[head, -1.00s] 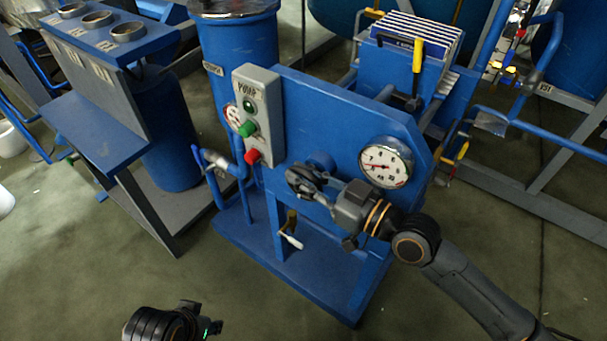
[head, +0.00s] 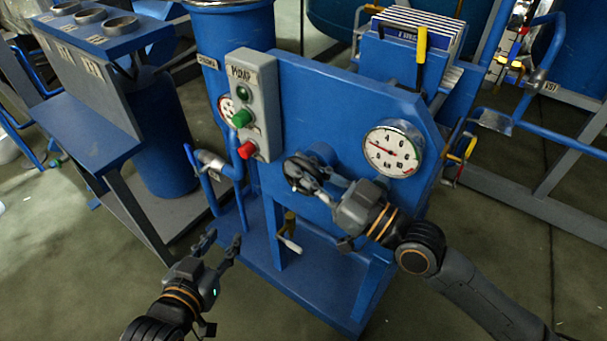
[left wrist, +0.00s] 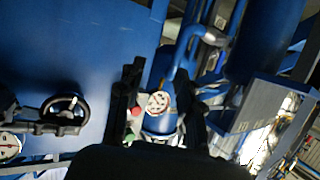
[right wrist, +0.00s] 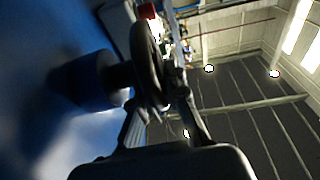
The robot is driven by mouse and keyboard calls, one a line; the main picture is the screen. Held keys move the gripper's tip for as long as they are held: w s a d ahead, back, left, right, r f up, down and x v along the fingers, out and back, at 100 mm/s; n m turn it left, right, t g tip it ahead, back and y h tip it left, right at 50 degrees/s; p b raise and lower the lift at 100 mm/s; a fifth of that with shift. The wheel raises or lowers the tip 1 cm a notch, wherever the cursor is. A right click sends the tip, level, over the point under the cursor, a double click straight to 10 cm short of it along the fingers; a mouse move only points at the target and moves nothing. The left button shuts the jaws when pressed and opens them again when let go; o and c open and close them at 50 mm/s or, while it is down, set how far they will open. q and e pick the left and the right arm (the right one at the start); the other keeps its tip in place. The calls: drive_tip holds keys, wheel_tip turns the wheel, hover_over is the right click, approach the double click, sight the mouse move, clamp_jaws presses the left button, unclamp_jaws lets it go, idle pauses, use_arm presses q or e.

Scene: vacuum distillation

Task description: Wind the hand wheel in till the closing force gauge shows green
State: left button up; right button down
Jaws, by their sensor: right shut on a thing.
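The black hand wheel (head: 298,170) sits on the front of the blue panel (head: 330,115). My right gripper (head: 318,186) is shut on its rim; the right wrist view shows the wheel (right wrist: 147,65) between the fingers. The round white closing force gauge (head: 393,148) is just right of the wheel. Its thin needle points to the left; I cannot tell a green zone under it. My left gripper (head: 223,240) is open and empty, low and to the left of the wheel. The wheel also shows in the left wrist view (left wrist: 65,108).
A grey pump box (head: 255,105) with a green and a red knob stands left of the wheel. A small crank (head: 289,243) hangs under the panel. A blue bench (head: 75,130) is at left. Open floor lies in front.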

drive_tip(key=shift+b, duration=0.8)
use_arm(q)
wheel_tip(320, 180, up, 8)
drive_tip(key=w+d+t+h, duration=0.1)
drive_tip(key=w+t, duration=0.1)
drive_tip(key=t, duration=0.3)
drive_tip(key=shift+d+r+h, duration=0.15)
drive_tip(key=shift+d+h, duration=0.15)
use_arm(e)
drive_tip(key=c, duration=1.4)
unclamp_jaws()
drive_tip(key=shift+o, duration=0.2)
drive_tip(key=shift+d, duration=0.1)
drive_tip(key=v, duration=1.2)
drive_tip(key=shift+f, duration=0.3)
